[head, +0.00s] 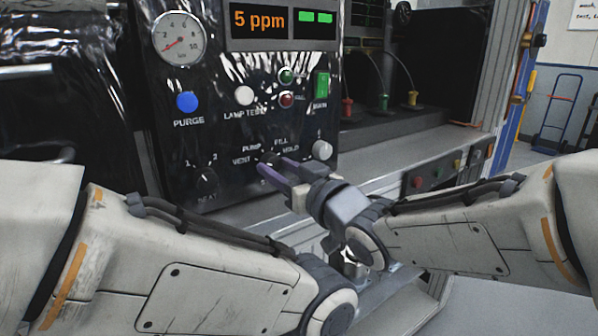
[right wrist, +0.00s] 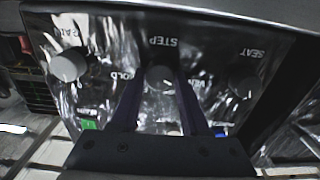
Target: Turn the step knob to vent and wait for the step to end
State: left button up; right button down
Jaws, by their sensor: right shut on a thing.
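The step knob (head: 268,158) sits low on the black control panel, with the words VENT, PUMP, FILL and HOLD around it. My right gripper (head: 273,168) has its purple fingers on either side of the knob and is shut on it. In the right wrist view, the step knob (right wrist: 160,76) is a grey round cap between the two fingers, below an upside-down STEP label. Its pointer is too small to read. The display (head: 258,20) reads 5 ppm in orange, and a small screen (head: 316,17) beside it shows two green bars. My left gripper is out of view.
The seat knob (head: 206,181) is left of the step knob; a grey knob (head: 321,150) is to its right. Above are a blue purge button (head: 187,102), a white lamp test button (head: 244,95) and a green main switch (head: 321,86). A ledge runs below the panel.

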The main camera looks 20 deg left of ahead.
jog(key=shift+s+a+r, duration=0.1)
jog(key=shift+r, duration=0.1)
jog(key=shift+c, duration=2)
grip_release()
jog(key=shift+a, duration=0.1)
jog(key=shift+f, duration=0.1)
jog(key=shift+s+d, duration=0.25)
jog(key=shift+d, duration=0.3)
jog(key=v, duration=0.9)
jog(key=shift+s+d+f, duration=0.1)
jog(key=shift+s+d, duration=0.05)
